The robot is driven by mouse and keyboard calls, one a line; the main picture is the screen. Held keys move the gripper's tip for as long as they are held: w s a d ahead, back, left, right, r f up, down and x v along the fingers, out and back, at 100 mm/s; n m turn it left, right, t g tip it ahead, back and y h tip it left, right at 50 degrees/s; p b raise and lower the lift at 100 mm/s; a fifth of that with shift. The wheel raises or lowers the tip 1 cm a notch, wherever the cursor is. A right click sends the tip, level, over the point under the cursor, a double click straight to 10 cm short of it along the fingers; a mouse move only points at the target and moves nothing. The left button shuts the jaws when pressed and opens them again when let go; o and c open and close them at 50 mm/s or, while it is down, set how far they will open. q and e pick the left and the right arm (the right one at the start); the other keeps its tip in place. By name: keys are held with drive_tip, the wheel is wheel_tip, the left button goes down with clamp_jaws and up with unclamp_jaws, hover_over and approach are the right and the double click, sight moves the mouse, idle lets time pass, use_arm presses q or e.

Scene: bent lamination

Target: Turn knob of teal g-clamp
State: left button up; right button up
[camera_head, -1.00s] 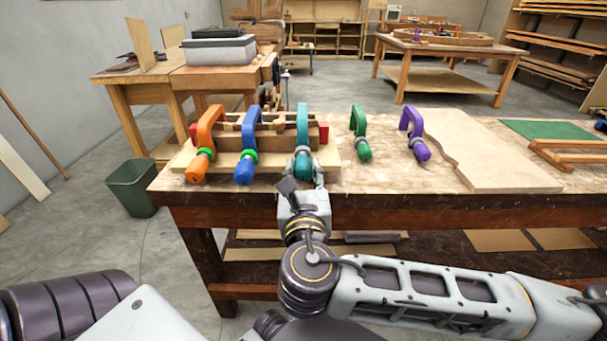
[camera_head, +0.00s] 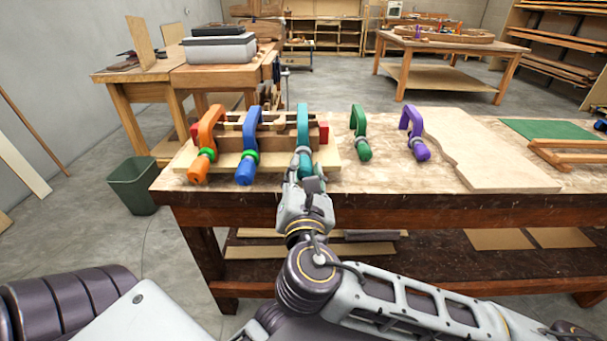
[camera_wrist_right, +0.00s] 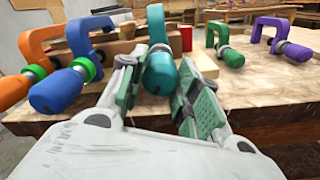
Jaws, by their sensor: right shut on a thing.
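The teal g-clamp (camera_head: 302,122) stands on the wooden lamination jig near the table's front edge, right of the orange and blue clamps. In the right wrist view its teal knob (camera_wrist_right: 160,76) sits between the two green-padded fingers of my right gripper (camera_wrist_right: 162,95), which is shut on it. In the head view the right gripper (camera_head: 303,178) reaches up to the clamp from below and hides most of the knob. The clamp's upper frame also shows in the wrist view (camera_wrist_right: 156,24). My left gripper is out of view.
The orange clamp (camera_head: 207,128) and blue clamp (camera_head: 251,128) stand close to the left on the same jig. A green clamp (camera_head: 358,120) and purple clamp (camera_head: 411,120) stand to the right. A flat board (camera_head: 490,160) lies farther right.

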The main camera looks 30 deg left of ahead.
drive_tip(key=o, duration=1)
drive_tip(key=shift+o, duration=0.2)
drive_tip(key=v, duration=0.7)
drive_tip(key=shift+s, duration=0.2)
drive_tip(key=shift+d, duration=0.1)
